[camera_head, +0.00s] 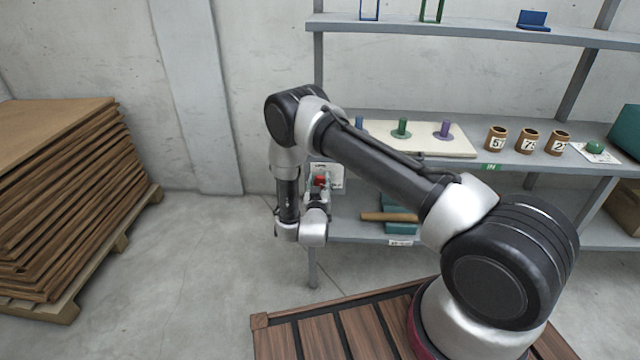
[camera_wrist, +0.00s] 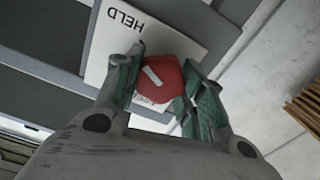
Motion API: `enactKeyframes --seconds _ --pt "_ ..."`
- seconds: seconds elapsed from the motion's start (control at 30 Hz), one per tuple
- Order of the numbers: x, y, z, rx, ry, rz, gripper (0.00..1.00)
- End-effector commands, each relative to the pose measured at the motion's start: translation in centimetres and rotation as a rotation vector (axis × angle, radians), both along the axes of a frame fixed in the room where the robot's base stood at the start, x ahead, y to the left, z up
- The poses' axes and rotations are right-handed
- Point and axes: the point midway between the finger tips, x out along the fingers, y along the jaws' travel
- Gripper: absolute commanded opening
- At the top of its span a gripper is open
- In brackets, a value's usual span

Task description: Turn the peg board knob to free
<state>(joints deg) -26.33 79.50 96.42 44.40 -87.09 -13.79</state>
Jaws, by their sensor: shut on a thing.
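The red knob (camera_wrist: 163,84) has a short white mark that lies aslant, from upper left to lower right in the wrist view. It sits on a white plate (camera_wrist: 108,52) with the word HELD, upside down in this view, above it. A second word below the knob is partly hidden by a finger. My gripper (camera_wrist: 163,66) is shut on the knob, with green-padded fingers on either side. In the head view, the knob (camera_head: 321,181) shows small and red on the plate (camera_head: 338,170) at the shelf's left end, partly behind my arm.
A peg board (camera_head: 455,146) with coloured pegs lies on the middle shelf. Labelled brown cups (camera_head: 528,141) and a green knob-like piece (camera_head: 594,147) stand to its right. A stack of brown sheets (camera_head: 60,190) is at the left. Open floor lies between stack and shelf.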

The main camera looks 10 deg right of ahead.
Motion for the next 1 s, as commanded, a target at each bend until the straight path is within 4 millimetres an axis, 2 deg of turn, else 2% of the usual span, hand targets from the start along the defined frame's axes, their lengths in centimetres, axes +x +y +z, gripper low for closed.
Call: enactKeyframes --seconds 1.0 --pt "0.04 0.2 -0.13 -0.87 0.283 0.001 0.15"
